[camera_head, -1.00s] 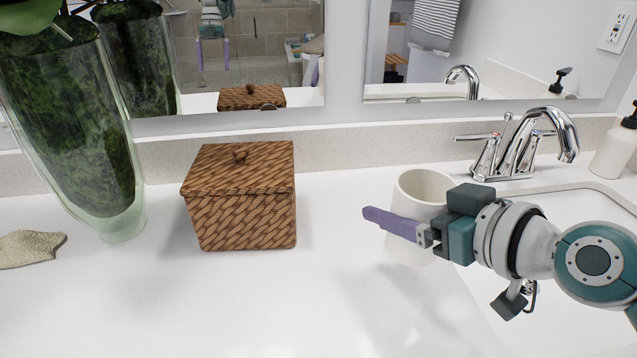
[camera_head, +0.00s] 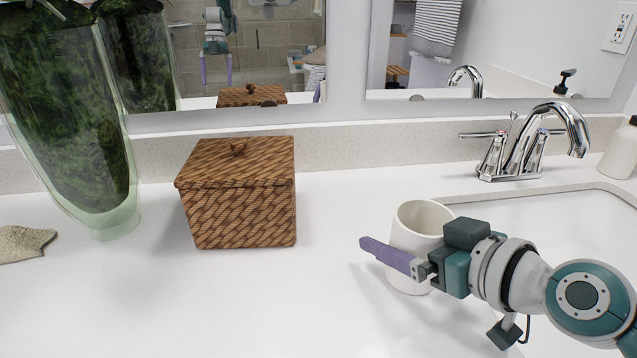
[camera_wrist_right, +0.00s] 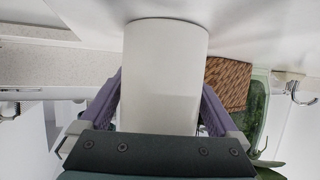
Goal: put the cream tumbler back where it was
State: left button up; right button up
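The cream tumbler (camera_head: 412,273) is upright over the white counter, left of the sink. Whether its base touches the counter I cannot tell. My right gripper (camera_head: 388,256) has its purple fingers on either side of the tumbler and is shut on it. In the right wrist view the tumbler (camera_wrist_right: 165,75) fills the gap between the fingers (camera_wrist_right: 163,95). In the head view the far finger is hidden behind the tumbler. My left gripper shows only as a reflection in the mirror (camera_head: 215,68), pointing down, fingers apart and empty.
A woven lidded basket (camera_head: 240,200) stands left of the tumbler, with clear counter between. A tall green glass vase (camera_head: 85,150) and a pale stone-like piece (camera_head: 24,243) are farther left. A chrome faucet (camera_head: 520,150), the sink (camera_head: 590,235) and a white dispenser (camera_head: 622,150) are right.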

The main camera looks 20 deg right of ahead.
jog(key=shift+r+p, duration=0.3)
jog(key=shift+p, duration=0.05)
jog(key=p+v, duration=0.1)
jog(key=v, duration=1)
jog(key=shift+s+a, duration=0.1)
jog(key=shift+s, duration=0.25)
jog(key=s+a+g, duration=0.1)
jog(key=a, duration=0.2)
jog(key=s+a+f+n+g+y, duration=0.1)
jog(key=a+g, duration=0.1)
jog(key=a, duration=0.1)
jog(key=s+a+f+n+g+y, duration=0.1)
jog(key=s+a+g, duration=0.1)
jog(key=a, duration=0.1)
jog(key=shift+a, duration=0.15)
jog(key=shift+s+a+f+g+h, duration=0.1)
jog(key=shift+s+a+g+h, duration=0.1)
jog(key=shift+s+g, duration=0.3)
jog(key=shift+s+a+f+g+h, duration=0.1)
jog(key=shift+s+a+g+h, duration=0.15)
jog(key=shift+s, duration=0.4)
jog(key=s+g+h, duration=0.1)
jog(key=s+d+m+g, duration=0.1)
jog(key=s, duration=0.1)
jog(key=s+d+r+g+h, duration=0.1)
jog(key=shift+s+d+h, duration=0.15)
jog(key=shift+h, duration=0.2)
jog(key=shift+s+d+m, duration=0.3)
jog(key=shift+s+m, duration=0.1)
jog(key=shift+s, duration=0.05)
